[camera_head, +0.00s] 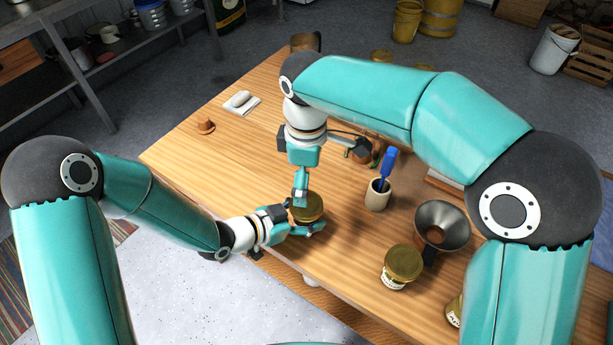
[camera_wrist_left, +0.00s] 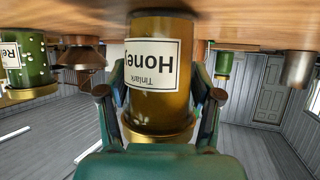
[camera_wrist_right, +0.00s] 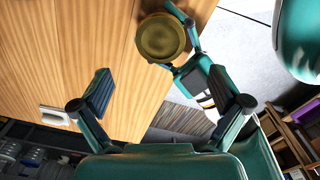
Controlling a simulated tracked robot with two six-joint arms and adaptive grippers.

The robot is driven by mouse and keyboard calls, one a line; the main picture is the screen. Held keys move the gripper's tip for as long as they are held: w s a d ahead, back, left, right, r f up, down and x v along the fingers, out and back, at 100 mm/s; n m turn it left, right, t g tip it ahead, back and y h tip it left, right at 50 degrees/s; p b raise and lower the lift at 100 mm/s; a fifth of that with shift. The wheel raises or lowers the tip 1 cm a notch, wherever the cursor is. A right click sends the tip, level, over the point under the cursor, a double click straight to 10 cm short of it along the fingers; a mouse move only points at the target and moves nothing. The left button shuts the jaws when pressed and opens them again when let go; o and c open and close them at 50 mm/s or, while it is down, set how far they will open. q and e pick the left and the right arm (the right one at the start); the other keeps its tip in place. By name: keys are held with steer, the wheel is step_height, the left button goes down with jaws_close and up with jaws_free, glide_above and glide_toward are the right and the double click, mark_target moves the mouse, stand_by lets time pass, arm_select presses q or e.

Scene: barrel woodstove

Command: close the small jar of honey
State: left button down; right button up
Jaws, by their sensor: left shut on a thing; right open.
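The honey jar (camera_wrist_left: 155,75) is amber, with a "Tinlark Honey" label, and stands on the wooden table. The left wrist view shows it upside down. A gold lid (camera_wrist_right: 161,38) sits on its mouth; I cannot tell whether it is screwed tight. The lid also shows in the head view (camera_head: 307,209). My left gripper (camera_head: 303,226) is shut around the jar's sides, below the lid. My right gripper (camera_head: 301,192) points down close to the jar in the head view. In the right wrist view its fingers (camera_wrist_right: 160,103) are apart and empty, with the lid beyond them.
A second gold-lidded jar (camera_head: 403,264) and a dark metal funnel (camera_head: 441,227) stand to the right. A cup (camera_head: 377,196) with a blue-handled tool is nearer the honey jar. A small brown object (camera_head: 205,126) and a white dish (camera_head: 241,104) lie at left. The table's front edge is close.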

steer(key=shift+f, duration=3.95)
steer(key=c, duration=1)
steer(key=o, duration=1)
steer(key=shift+r, duration=2.3)
